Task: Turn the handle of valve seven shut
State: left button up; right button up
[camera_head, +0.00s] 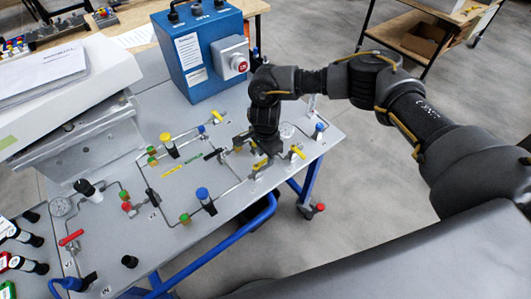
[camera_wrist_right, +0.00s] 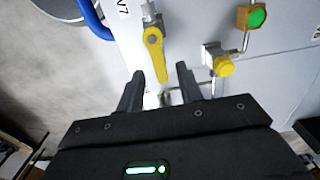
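The yellow handle of valve seven (camera_wrist_right: 154,52) shows in the right wrist view beside the printed label V7 (camera_wrist_right: 122,8). It runs lengthwise towards my right gripper (camera_wrist_right: 160,86). The gripper is open, with one finger on each side of the handle's near end. I see a gap on both sides and cannot tell any contact. In the head view my right gripper (camera_head: 264,150) points down at the panel's right part, beside a yellow handle (camera_head: 260,164); my arm hides part of this area. My left gripper is not in view.
A yellow knob (camera_wrist_right: 222,65) and a green-capped fitting (camera_wrist_right: 252,17) stand right of the handle, joined by metal tubing. Another yellow handle (camera_head: 298,152) is close by in the head view. A blue box (camera_head: 196,50) stands behind. Blue frame tubes (camera_head: 215,245) run below the panel's front edge.

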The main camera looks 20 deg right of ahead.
jog(key=shift+f, duration=0.4)
grip_shut()
